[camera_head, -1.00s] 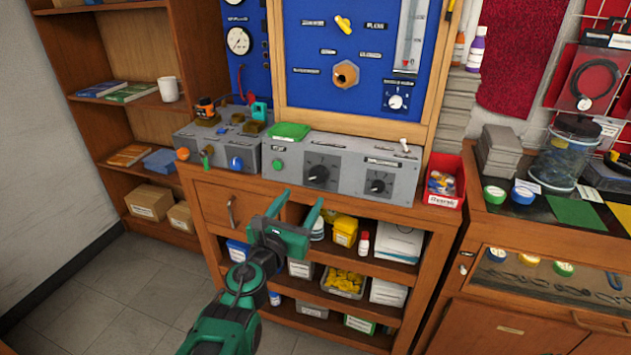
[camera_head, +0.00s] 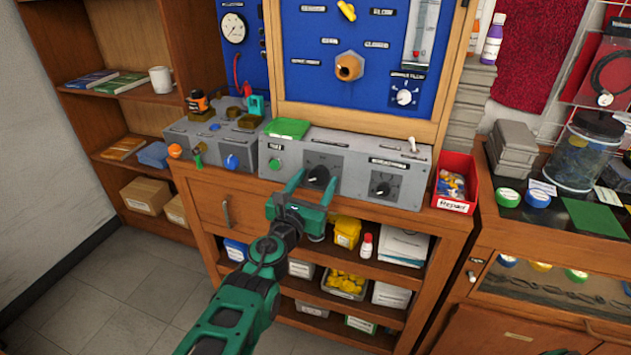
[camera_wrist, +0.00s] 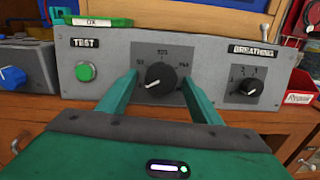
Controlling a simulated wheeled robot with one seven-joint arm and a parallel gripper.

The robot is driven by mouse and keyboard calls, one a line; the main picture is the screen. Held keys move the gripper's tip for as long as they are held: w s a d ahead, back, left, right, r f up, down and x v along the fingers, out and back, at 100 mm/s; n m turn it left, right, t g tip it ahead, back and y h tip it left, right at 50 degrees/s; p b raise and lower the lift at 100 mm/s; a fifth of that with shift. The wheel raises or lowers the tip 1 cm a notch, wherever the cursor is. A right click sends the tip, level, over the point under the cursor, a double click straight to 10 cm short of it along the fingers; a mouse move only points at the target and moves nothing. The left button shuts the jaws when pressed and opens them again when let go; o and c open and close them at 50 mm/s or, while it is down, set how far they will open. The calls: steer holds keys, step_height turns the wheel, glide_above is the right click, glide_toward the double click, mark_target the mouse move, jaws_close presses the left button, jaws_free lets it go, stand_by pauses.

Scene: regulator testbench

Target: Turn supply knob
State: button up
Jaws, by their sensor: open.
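A black pointer knob (camera_head: 318,174) with a dial scale sits in the middle of the grey control box (camera_head: 343,200). No supply label can be read on it. My gripper (camera_head: 313,184) is open in front of this knob, with its green fingers pointing at the box. In the wrist view the knob (camera_wrist: 159,77) shows between the two fingertips, its white pointer mark toward the lower left. I cannot tell whether the fingers touch it. A second black knob (camera_wrist: 251,87), labelled BREATHING, is to the right. A green button (camera_wrist: 84,71) under a TEST label is to the left.
A green object (camera_head: 288,128) lies on the box's top left. A grey box with coloured knobs (camera_head: 212,140) stands to the left. A red bin (camera_head: 455,182) stands to the right. A toggle switch (camera_head: 412,145) stands on top. Open floor (camera_head: 110,300) lies at lower left.

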steer(key=c, duration=1.1)
steer(key=shift+m, duration=0.3)
